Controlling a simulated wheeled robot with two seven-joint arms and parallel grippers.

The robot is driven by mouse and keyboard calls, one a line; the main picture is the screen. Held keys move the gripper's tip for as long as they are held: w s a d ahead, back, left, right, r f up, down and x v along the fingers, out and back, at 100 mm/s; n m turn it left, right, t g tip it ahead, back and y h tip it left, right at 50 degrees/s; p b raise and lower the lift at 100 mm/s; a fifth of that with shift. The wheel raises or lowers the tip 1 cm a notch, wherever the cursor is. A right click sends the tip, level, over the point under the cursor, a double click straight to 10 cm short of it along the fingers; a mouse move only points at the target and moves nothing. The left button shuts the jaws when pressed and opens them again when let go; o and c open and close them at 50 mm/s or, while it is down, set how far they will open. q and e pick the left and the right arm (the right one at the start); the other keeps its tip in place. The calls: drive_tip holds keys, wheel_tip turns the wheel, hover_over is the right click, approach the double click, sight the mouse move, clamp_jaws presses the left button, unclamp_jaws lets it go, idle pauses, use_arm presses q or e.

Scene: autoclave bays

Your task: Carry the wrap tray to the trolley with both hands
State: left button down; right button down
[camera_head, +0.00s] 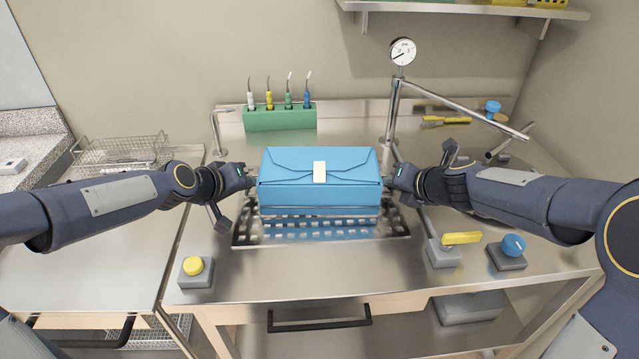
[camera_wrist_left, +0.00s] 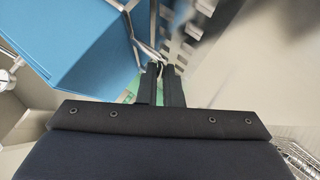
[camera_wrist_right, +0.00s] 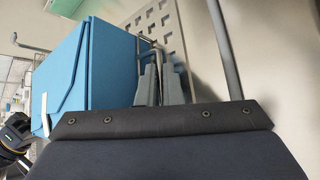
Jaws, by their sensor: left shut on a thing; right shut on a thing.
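The wrap tray is a blue folded-wrap pack (camera_head: 290,190) with a white label, on a thin metal wire frame. It is level above a perforated plate (camera_head: 395,235) in the steel bench; I cannot tell how large any gap is. My left gripper (camera_head: 248,177) is shut on its left side, and my right gripper (camera_head: 392,178) on its right side. The left wrist view shows the fingers (camera_wrist_left: 165,72) closed at a metal handle; the right wrist view also shows fingers (camera_wrist_right: 163,70) closed at the handle. A steel surface (camera_head: 90,235) at left, with a black handle bar, looks like the trolley.
A green holder (camera_head: 280,119) with several tools stands behind. A gauge post (camera_head: 391,115) with a slanted arm rises behind right. A yellow button (camera_head: 194,266), yellow lever (camera_head: 461,239) and blue knob (camera_head: 513,245) line the front. A wire basket (camera_head: 120,150) sits back left.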

use_arm(q)
drive_tip(key=shift+r, duration=0.1)
use_arm(e)
drive_tip(key=shift+r, duration=0.1)
